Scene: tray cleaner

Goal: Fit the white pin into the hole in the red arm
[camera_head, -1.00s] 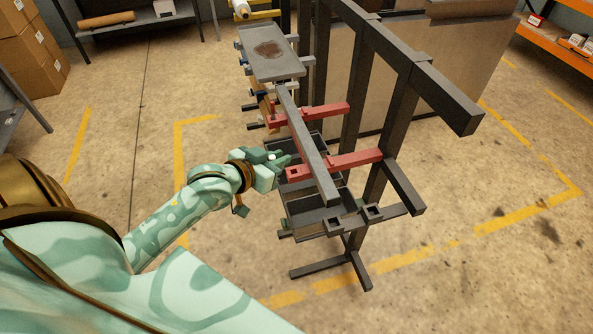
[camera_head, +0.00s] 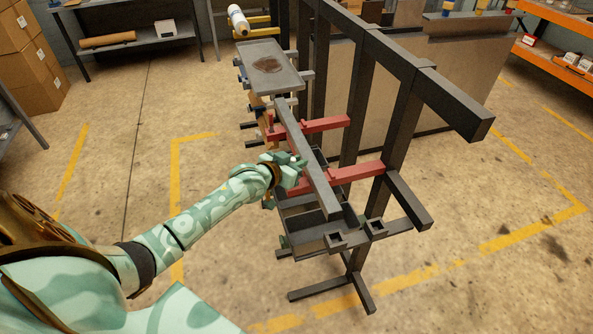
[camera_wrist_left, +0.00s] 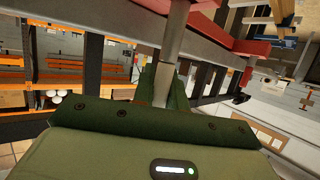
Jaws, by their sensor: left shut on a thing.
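My left gripper (camera_head: 294,170) is shut on the white pin, at the left end of the near red arm (camera_head: 352,174). The hole in that end is hidden by the gripper. In the left wrist view the pin (camera_wrist_left: 173,45) shows as a pale rod between the green fingers (camera_wrist_left: 163,82). Its far end meets the red arm (camera_wrist_left: 150,5) at the top edge. I cannot tell whether the pin is inside the hole. A second red arm (camera_head: 322,125) lies farther back. My right gripper is not in view.
A long grey bar (camera_head: 306,160) crosses the red arms, with a stained tray (camera_head: 258,49) at its far end. Dark posts (camera_head: 397,125) stand to the right. A grey bin (camera_head: 312,240) sits below. The floor at left is open.

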